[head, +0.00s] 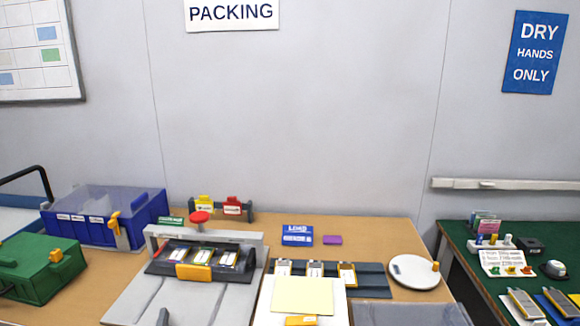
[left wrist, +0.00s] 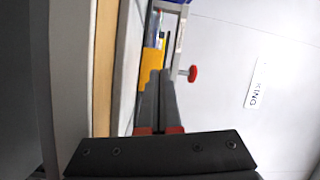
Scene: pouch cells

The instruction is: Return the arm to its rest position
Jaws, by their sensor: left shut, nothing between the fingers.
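My left gripper (head: 163,317) shows only as a dark grey tip at the bottom edge of the head view, over the light grey base in front of the press. In the left wrist view its two grey fingers (left wrist: 158,92) are together with nothing between them. The rest of my left arm is out of the head view. My right gripper is in neither view. The press (head: 254,238) has a red knob (head: 199,217) and a yellow handle (head: 193,272), and several pouch cells (head: 202,257) lie in its dark bed.
A blue bin (head: 85,234) and a green box (head: 40,276) stand at left. A dark rack with cells (head: 371,275), a pale yellow sheet (head: 302,296) and a round white plate (head: 412,274) lie right of the press. A green table (head: 465,248) stands at far right.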

